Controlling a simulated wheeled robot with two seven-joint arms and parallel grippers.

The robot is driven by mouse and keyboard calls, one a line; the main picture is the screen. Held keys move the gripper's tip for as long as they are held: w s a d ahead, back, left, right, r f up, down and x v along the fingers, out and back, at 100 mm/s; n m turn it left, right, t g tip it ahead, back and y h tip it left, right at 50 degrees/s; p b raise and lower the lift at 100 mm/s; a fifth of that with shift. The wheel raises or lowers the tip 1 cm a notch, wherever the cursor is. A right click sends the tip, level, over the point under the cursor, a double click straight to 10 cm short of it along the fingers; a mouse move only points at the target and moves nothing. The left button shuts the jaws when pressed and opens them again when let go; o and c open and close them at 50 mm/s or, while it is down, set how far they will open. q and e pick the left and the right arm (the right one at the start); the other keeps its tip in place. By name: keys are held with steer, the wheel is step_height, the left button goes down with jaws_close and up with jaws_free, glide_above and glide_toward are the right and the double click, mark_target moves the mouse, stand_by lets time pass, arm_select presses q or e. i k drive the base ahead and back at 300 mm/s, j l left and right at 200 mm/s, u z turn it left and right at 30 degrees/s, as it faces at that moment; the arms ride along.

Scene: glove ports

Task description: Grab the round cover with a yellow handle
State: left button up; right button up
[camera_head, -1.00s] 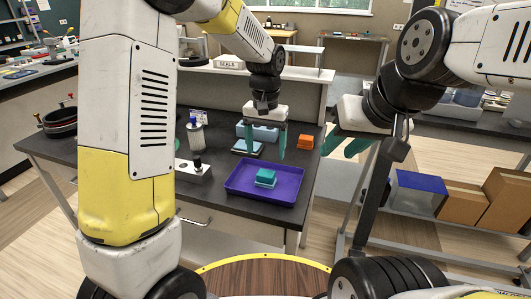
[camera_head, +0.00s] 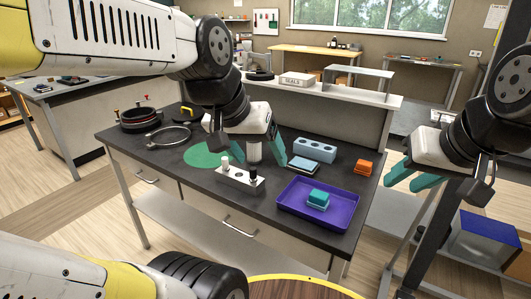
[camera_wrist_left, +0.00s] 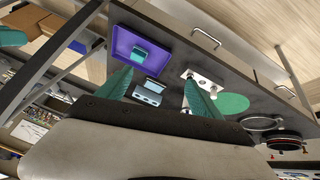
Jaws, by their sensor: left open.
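The round cover, a dark disc with a yellow handle (camera_head: 187,111), lies toward the back left of the dark bench (camera_head: 360,198), behind a metal ring; my left arm partly hides it. I cannot make it out in the left wrist view. My left gripper (camera_head: 247,148) is open and empty above the bench, to the right of the cover and well apart from it. Its teal fingers also show spread in the left wrist view (camera_wrist_left: 157,88). My right gripper (camera_head: 406,180) is open and empty, off the bench's right side.

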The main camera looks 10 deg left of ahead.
mark_target(189, 114)
steer(key=i+j, duration=0.15)
steer(key=j, duration=0.45)
steer(key=i+j, duration=0.15)
steer(key=j, duration=0.45)
steer(key=i+j+z, duration=0.1)
steer(key=j, duration=0.55)
steer(key=i+j, duration=0.2)
steer(key=j, duration=0.4)
steer(key=i+j, duration=0.15)
steer(key=j, duration=0.5)
steer(key=i+j, duration=0.15)
steer(key=j, duration=0.45)
steer(key=i+j+z, duration=0.1)
steer(key=j, duration=0.55)
steer(key=i+j, duration=0.15)
steer(key=j, duration=0.45)
